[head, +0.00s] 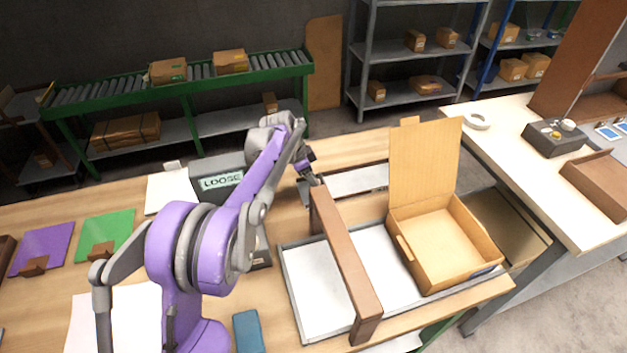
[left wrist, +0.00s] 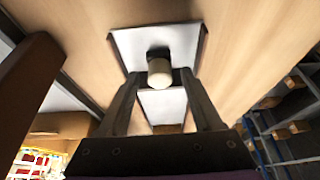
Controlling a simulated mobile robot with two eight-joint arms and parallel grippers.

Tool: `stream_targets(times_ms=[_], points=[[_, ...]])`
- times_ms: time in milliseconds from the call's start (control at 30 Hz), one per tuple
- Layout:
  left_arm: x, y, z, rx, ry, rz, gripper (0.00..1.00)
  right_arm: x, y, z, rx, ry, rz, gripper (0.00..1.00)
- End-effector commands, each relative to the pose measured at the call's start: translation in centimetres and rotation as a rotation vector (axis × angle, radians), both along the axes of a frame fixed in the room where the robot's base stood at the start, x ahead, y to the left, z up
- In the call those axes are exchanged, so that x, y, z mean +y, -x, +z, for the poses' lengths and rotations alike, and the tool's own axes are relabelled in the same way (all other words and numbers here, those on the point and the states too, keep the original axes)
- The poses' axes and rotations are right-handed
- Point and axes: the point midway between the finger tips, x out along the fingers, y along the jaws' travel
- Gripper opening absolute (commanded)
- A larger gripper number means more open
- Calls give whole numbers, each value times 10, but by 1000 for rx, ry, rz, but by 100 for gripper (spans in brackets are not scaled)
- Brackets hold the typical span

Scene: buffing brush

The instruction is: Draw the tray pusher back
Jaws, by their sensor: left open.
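The brown bar (head: 342,262), which looks like the tray pusher, lies across the grey-rimmed tray (head: 299,301) with a pale floor. In the left wrist view the brown bar (left wrist: 28,95) is at the left edge. My left gripper (head: 309,176) is beside the bar's far end. In the left wrist view my left gripper (left wrist: 160,84) is open, its fingers on either side of a cream knob (left wrist: 160,73) with a dark base. The knob is in front of a pale plate (left wrist: 185,45); I cannot tell whether the fingers touch it. My right gripper is not in view.
An open cardboard box (head: 445,240) sits on the tray's right part. A grey unit labelled LOOSE (head: 222,182) stands left of the gripper, behind my arm. Purple (head: 42,248) and green (head: 105,235) plates lie at left. A blue block (head: 248,332) is at the front.

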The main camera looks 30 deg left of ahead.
Motion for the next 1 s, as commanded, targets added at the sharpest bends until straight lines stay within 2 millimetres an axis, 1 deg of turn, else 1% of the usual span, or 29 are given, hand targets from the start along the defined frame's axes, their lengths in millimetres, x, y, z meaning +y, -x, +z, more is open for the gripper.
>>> stream_targets(times_ms=[167,400,500,600,733,1000], points=[[6,6,20,0,0,2,66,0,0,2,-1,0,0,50],[19,19,66,1,1,2,66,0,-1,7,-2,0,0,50],[24,24,81,0,0,1,66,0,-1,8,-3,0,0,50],[27,27,92,0,0,1,66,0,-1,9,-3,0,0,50],[29,29,98,0,0,1,66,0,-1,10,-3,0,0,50],[29,29,99,0,0,0,66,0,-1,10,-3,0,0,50]])
